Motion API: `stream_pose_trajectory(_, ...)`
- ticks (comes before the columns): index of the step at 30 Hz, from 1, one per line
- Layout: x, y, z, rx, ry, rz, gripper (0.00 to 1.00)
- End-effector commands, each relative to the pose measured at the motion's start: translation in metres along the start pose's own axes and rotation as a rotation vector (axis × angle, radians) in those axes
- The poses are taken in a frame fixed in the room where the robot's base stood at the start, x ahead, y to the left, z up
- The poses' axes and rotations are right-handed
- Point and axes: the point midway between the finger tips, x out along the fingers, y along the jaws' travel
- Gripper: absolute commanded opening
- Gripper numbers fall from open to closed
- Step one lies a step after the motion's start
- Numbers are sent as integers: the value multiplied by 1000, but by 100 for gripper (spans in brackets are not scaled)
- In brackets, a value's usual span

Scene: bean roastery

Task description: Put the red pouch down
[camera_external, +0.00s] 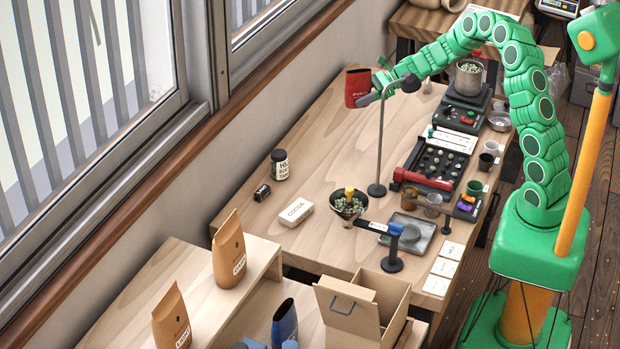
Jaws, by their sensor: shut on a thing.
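The red pouch (357,88) is upright above the far part of the wooden table (310,130), near its window side. My gripper (378,82) is at the pouch's right side and shut on it. The lamp head partly hides the fingers. I cannot tell whether the pouch's bottom touches the table.
A desk lamp (380,150) stands just in front of my gripper. To the right are a scale with a pot of beans (468,78) and a black-and-red sample board (436,163). A dark jar (279,164) and white box (296,212) stand nearer.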

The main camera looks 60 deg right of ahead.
Motion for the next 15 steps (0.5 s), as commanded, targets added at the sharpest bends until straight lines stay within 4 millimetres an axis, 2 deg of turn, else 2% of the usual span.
stream_pose_trajectory(9, -16, 12, -52, 55, -2, -113, 28)
stream_pose_trajectory(15, -24, 18, -74, 79, -5, -175, 28)
